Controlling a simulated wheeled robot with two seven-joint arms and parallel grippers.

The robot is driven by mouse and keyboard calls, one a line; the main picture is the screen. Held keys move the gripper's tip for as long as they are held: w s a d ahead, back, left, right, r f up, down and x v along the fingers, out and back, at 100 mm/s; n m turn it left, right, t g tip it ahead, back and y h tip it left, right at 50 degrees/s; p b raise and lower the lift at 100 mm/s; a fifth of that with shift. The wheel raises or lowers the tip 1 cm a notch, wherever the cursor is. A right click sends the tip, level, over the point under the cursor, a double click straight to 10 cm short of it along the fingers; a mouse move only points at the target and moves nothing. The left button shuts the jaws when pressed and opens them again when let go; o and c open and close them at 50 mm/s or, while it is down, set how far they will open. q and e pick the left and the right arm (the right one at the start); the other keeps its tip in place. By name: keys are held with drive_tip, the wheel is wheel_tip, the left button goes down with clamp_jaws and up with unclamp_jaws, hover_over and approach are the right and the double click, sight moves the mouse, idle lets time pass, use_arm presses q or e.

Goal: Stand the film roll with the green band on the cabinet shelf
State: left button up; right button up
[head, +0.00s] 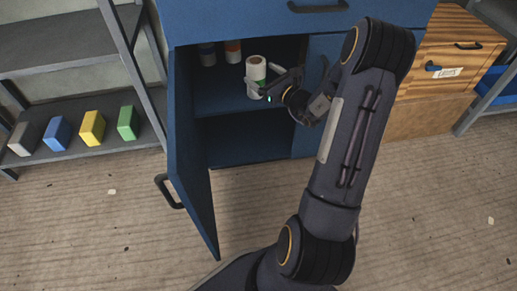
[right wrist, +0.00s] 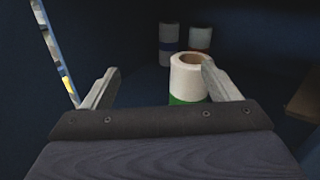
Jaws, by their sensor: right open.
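The film roll with the green band (head: 255,72) is white and stands upright on the cabinet shelf (head: 218,98). In the right wrist view the roll (right wrist: 187,76) shows its hollow top, with the green band low down. My right gripper (head: 273,82) is open inside the cabinet at the roll's right side. In the right wrist view the right finger (right wrist: 222,82) overlaps the roll's right edge, and the left finger (right wrist: 100,90) is clear of it. I cannot tell whether the right finger touches the roll. My left gripper is not in view.
The blue cabinet door (head: 190,140) hangs open at left. A grey rack (head: 70,152) with several coloured blocks is further left. A wooden drawer unit (head: 440,65) is at right.

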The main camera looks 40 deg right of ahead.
drive_tip(key=s+a+r+n+g+y, duration=0.2)
drive_tip(key=s+a+r+n+y, duration=0.15)
drive_tip(key=a+n, duration=0.35)
drive_tip(key=s+a+r+n+g+y, duration=0.3)
drive_tip(key=a+n+y, duration=0.1)
drive_tip(key=a, duration=0.5)
drive_tip(key=s+a+r+n+g+y, duration=0.2)
drive_tip(key=s+a+r+n+y, duration=0.15)
drive_tip(key=a+n, duration=0.35)
drive_tip(key=s+a+f+n+g+h, duration=0.25)
drive_tip(key=s+a+n+g, duration=0.4)
drive_tip(key=s+n, duration=0.4)
drive_tip(key=s+d+f+n+t+h, duration=0.1)
drive_tip(key=s+d+f+n+h, duration=0.2)
drive_tip(key=s, duration=0.5)
drive_tip(key=shift+d+f+n+h, duration=0.15)
drive_tip(key=shift+f+n+h, duration=0.15)
drive_tip(key=shift+n+h, duration=0.65)
